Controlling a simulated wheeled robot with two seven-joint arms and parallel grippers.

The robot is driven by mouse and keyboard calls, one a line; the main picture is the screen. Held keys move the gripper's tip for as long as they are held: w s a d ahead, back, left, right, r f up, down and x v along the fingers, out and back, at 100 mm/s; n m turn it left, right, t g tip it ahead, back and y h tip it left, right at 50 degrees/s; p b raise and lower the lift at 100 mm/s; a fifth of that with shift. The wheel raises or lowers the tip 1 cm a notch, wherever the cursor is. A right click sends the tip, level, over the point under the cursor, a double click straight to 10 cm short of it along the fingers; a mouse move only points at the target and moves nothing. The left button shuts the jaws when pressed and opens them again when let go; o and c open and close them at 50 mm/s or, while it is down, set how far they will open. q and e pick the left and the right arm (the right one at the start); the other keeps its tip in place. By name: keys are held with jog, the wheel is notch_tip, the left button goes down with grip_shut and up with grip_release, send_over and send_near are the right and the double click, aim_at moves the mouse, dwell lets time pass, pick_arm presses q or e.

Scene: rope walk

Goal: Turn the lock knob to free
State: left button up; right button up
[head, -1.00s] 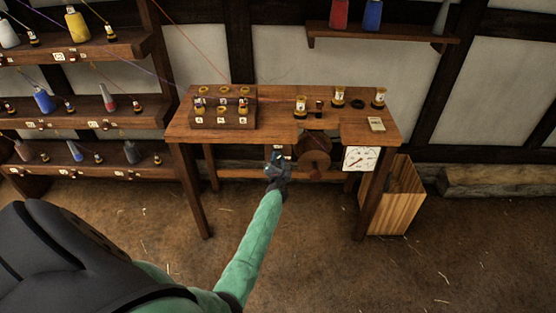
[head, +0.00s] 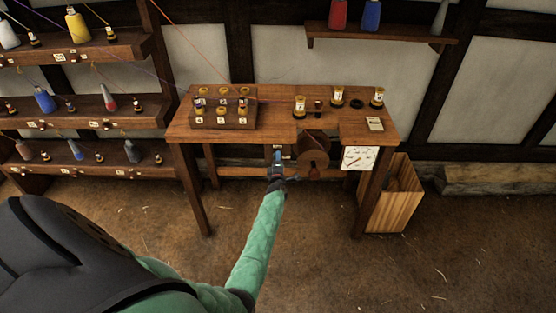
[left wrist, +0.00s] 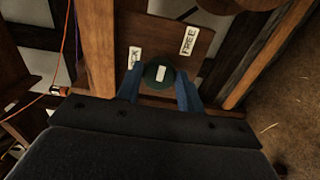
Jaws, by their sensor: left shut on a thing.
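The lock knob (left wrist: 160,73) is a dark round knob with a white mark on its face, seen in the left wrist view. It sits on a brown wooden plate (left wrist: 162,32). A white label reading FREE (left wrist: 189,40) is at its upper right, and a second, partly hidden label (left wrist: 134,57) is at its upper left. The white mark points roughly up the picture, between the labels. My left gripper (left wrist: 159,88) has its blue fingers shut on the knob, one on each side. In the head view my left gripper (head: 277,157) is below the bench's front edge. My right gripper is out of view.
The wooden bench (head: 275,122) carries a spool block (head: 222,117) and several bobbins. A wooden bin (head: 397,205) stands at the right. The floor in front is open.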

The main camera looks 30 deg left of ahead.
pick_arm(q)
jog(key=m, duration=0.3)
jog(key=shift+f+m+p, duration=0.1)
jog(key=shift+m+p, duration=0.2)
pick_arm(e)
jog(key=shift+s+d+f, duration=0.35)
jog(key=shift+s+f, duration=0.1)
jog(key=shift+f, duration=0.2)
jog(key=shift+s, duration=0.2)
pick_arm(q)
jog(key=o, duration=1)
jog(key=shift+c, duration=0.2)
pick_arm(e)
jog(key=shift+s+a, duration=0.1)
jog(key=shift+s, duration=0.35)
